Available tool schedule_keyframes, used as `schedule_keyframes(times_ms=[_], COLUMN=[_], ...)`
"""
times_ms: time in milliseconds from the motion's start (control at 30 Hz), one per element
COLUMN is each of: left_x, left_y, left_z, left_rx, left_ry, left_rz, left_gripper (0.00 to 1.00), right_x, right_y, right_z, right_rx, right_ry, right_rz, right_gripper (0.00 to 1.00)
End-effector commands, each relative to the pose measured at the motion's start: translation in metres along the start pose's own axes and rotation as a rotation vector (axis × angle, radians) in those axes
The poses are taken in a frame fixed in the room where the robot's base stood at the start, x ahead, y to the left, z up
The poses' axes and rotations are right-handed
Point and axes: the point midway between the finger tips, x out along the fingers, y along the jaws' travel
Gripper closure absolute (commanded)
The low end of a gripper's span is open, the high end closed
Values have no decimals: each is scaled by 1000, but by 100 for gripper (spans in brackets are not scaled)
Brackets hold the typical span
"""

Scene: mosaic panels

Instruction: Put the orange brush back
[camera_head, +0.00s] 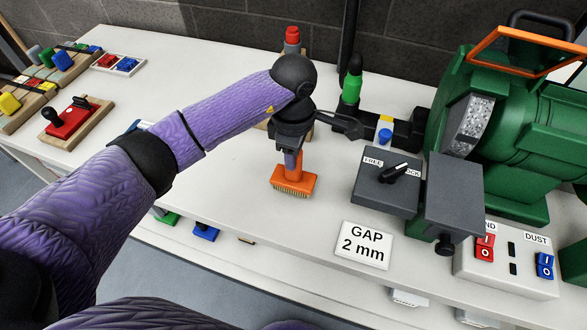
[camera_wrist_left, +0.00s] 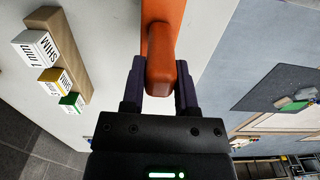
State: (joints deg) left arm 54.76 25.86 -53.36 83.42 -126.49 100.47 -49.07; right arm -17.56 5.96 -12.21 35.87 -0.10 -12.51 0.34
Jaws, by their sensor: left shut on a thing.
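The orange brush (camera_head: 293,180) has an orange block with pale bristles pointing down and an orange handle going up into my left gripper (camera_head: 291,148). My left gripper is shut on the handle and holds the brush upright over the white bench. I cannot tell whether the bristles touch the bench top. In the left wrist view the rounded end of the orange handle (camera_wrist_left: 165,68) sits between the two dark fingers. My right gripper is not in view.
A GAP 2 mm sign (camera_head: 363,245) and a switch box (camera_head: 510,270) are near the front edge.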

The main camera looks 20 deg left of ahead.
Motion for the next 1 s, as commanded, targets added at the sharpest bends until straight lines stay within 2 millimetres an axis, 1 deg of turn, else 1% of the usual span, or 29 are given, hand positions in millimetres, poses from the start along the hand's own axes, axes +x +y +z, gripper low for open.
schedule_keyframes(times_ms=[100,167,367,467,500,567,600,667,900,1000], left_x=[24,33,32,35,36,35,35,34,34,25], left_y=[-1,-1,0,0,0,0,0,0,0,0], left_z=[0,0,0,0,0,0,0,0,0,0], left_rx=[0,1,2,3,3,3,3,3,3,2], left_ry=[-1,0,0,1,1,1,0,0,0,0], left_rz=[-4,-3,1,1,0,1,1,0,0,2], left_gripper=[100,100,100,100,60,47,39,27,27,27], right_x=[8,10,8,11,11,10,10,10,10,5], right_y=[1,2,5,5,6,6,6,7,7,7], right_z=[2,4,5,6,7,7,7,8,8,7], right_rx=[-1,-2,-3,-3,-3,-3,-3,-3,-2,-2], right_ry=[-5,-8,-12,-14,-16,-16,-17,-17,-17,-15], right_rz=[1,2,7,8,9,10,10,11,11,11], right_gripper=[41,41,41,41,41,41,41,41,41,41])
